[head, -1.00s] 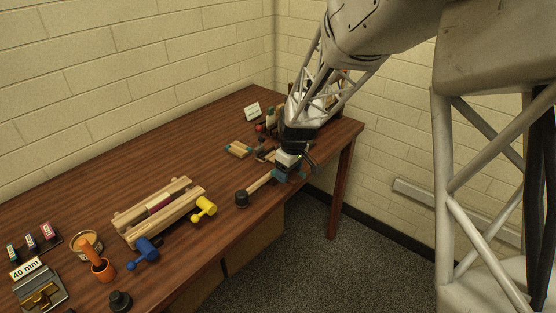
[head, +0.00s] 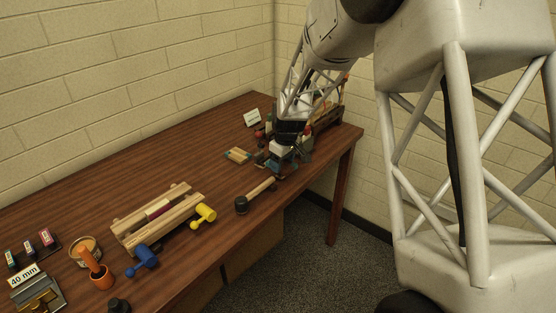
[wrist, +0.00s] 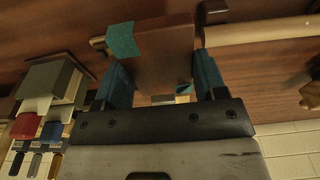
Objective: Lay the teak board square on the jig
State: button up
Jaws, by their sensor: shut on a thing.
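A brown board with teal patches at its corners (wrist: 168,62), which I take for the teak board, is between the two blue fingers of my gripper (wrist: 164,84) in the wrist view. My gripper is shut on it. In the head view my gripper (head: 283,160) is low over the far right end of the table, and the held board is too small to make out there. A pale wooden frame with two long rails (head: 180,211), seemingly the jig, lies on the table at left centre, well apart from my gripper. A dark red piece (head: 158,208) sits between its rails.
A black-headed mallet (head: 242,205) lies near the front edge, between frame and gripper. A yellow mallet (head: 204,214) and a blue one (head: 143,260) lie by the frame. Pale green-ended strips (head: 238,154) lie behind. The table (head: 110,170) is clear along the back left.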

jog(key=shift+w+a+f, duration=0.1)
jog(key=shift+w+a, duration=0.05)
jog(key=shift+w, duration=1)
jog(key=shift+w+a+f, duration=0.1)
jog(key=shift+w+a, duration=0.05)
jog(key=shift+w, duration=1)
jog(key=shift+w+a+f, duration=0.1)
jog(key=shift+w+a, duration=0.05)
jog(key=shift+w, duration=1)
jog(key=shift+f, duration=1.75)
jog(key=shift+f, duration=0.1)
jog(key=o, duration=1)
jog(key=r, duration=0.8)
jog(key=s+d+r, duration=0.1)
jog(key=r, duration=0.3)
